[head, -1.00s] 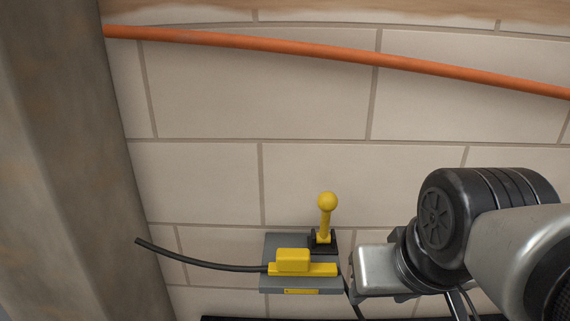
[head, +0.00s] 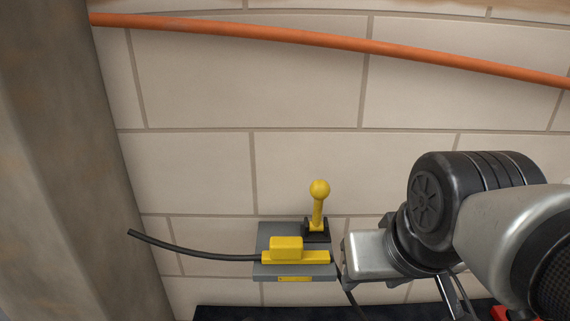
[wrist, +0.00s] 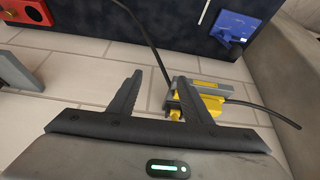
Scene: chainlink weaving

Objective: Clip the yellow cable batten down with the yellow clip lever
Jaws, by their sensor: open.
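The yellow cable batten (head: 310,257), with a raised yellow block (head: 286,248), lies on a grey base plate (head: 268,238), with a black cable along it. The yellow clip lever (head: 318,205) stands upright from a dark mount behind the batten and ends in a round knob. In the wrist view the batten (wrist: 214,88) shows just right of my gripper (wrist: 161,76). My gripper is open, with nothing between its fingers. One finger partly overlaps the view of the fixture; I cannot tell whether it touches. In the head view my fingers are hidden.
A black cable (head: 185,252) extends left from the fixture. An orange pipe (head: 320,40) crosses above, and a grey column (head: 60,150) stands at left. In the wrist view a dark panel carries a blue box (wrist: 233,27) and a red part (wrist: 25,10).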

